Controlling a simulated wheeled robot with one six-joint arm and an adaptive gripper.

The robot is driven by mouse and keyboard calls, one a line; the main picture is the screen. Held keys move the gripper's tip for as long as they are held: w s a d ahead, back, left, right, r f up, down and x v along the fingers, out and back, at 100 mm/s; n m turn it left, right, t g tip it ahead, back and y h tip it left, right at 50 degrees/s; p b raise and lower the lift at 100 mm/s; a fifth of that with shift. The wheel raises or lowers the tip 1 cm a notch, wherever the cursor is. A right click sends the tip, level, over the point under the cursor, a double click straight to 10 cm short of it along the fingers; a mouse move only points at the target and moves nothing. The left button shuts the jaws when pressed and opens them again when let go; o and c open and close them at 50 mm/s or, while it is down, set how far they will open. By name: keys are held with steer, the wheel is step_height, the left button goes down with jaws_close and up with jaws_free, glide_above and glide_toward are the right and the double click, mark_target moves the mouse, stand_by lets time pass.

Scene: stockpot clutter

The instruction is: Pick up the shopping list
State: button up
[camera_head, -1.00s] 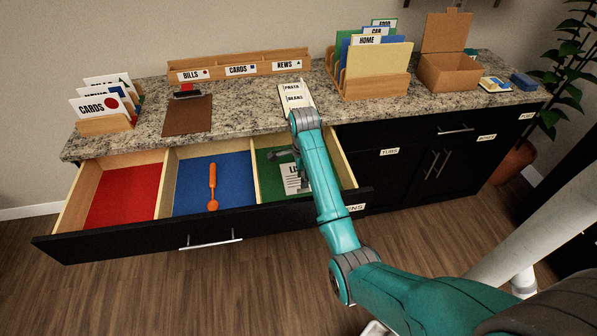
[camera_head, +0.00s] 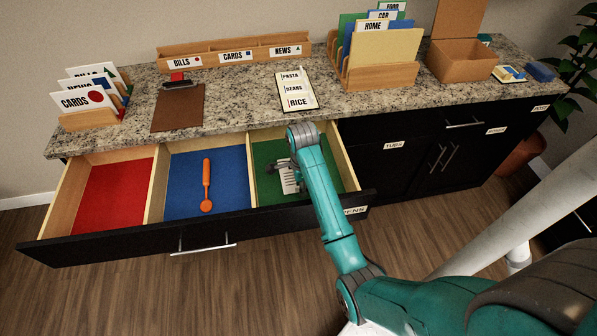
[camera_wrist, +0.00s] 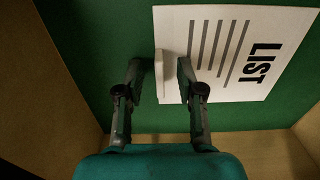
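The shopping list is a white sheet marked LIST (camera_wrist: 225,50), lying flat on the green floor of the drawer's right compartment. A small raised white tab (camera_wrist: 160,75) stands at its left edge in the wrist view. My gripper (camera_wrist: 160,82) is open, with one finger on each side of this tab; a gap shows on both sides. In the head view, the list (camera_head: 290,181) is partly hidden by my gripper (camera_head: 280,168) and arm, low inside the compartment.
The open drawer's wooden dividers (camera_head: 155,185) and walls bound the compartment. The middle blue compartment holds an orange utensil (camera_head: 206,185); the red compartment (camera_head: 113,195) is empty. A notepad (camera_head: 297,89), a clipboard (camera_head: 178,107) and file holders stand on the counter above.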

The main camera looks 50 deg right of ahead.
steer(key=shift+c, duration=0.2)
jaws_close()
steer(key=shift+r, duration=0.2)
